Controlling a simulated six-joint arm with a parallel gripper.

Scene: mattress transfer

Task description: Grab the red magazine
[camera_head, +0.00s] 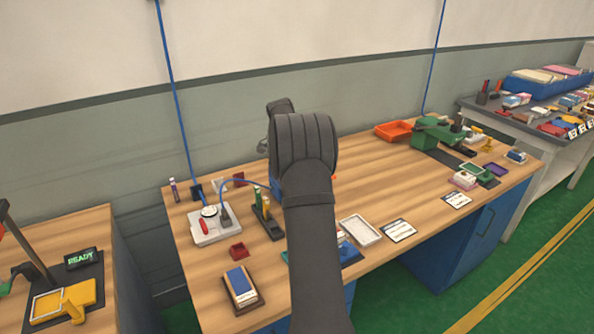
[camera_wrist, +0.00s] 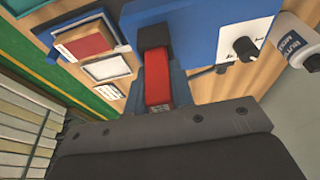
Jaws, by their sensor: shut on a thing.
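A red magazine (camera_wrist: 157,82) with a dark end stands in the middle of the wrist view, against a blue fixture (camera_wrist: 205,25) with a white plate and a black knob. My gripper (camera_wrist: 158,88) is shut on the red magazine, whose far dark end meets the fixture in the picture. I cannot tell whether the two touch. In the head view my dark arm and wrist cover the fingertips and the magazine. Only a small blue edge of the fixture shows left of the wrist.
A white bottle (camera_wrist: 302,40) stands at right in the wrist view. Bare wood lies right of my arm.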

